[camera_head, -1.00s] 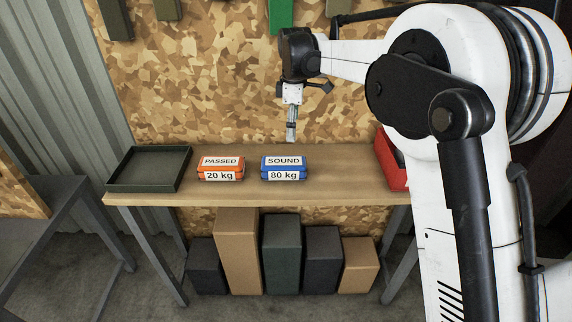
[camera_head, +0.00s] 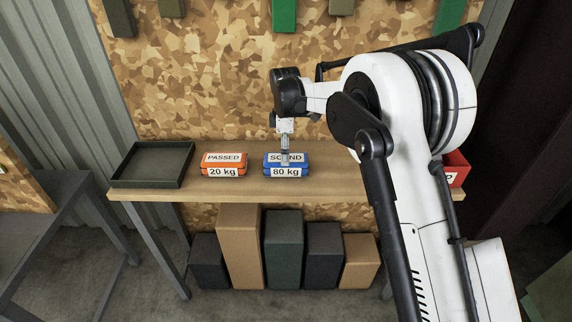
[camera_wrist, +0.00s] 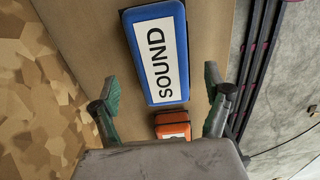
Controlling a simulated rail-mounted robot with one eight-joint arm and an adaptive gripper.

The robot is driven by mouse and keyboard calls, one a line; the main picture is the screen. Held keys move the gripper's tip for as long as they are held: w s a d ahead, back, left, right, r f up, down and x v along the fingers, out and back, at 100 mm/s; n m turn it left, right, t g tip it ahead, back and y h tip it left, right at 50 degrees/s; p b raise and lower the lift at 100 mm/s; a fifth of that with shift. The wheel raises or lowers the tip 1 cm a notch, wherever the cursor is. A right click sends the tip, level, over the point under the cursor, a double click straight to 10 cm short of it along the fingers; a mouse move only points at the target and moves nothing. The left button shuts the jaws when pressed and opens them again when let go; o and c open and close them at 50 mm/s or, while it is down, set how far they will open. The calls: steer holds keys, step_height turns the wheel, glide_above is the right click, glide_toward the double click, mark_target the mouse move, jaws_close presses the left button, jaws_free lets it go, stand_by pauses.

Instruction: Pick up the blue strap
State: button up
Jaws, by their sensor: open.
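The blue strap (camera_head: 286,170) is a folded bundle on the wooden bench, with white labels reading "SOUND" and "80 kg". It also shows in the wrist view (camera_wrist: 157,54), near the top middle. My gripper (camera_head: 285,160) is above the blue strap in the head view and hides part of its label. In the wrist view my gripper (camera_wrist: 160,92) is open, its two green-padded fingers wide apart and nothing between them gripped. The exact height of the fingertips over the strap is hard to tell.
An orange strap (camera_head: 224,164) labelled "PASSED" and "20 kg" lies to the left. A dark green tray (camera_head: 118,183) stands at the bench's left end, and a red bin (camera_head: 457,168) at its right. Bare wooden bench top (camera_head: 335,185) lies right of the blue strap.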

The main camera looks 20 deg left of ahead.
step_height(320, 180, down, 5)
steer(key=shift+d+f+p, duration=0.1)
steer(key=shift+d+p, duration=0.05)
steer(key=shift+p, duration=0.35)
steer(key=c, duration=1.6)
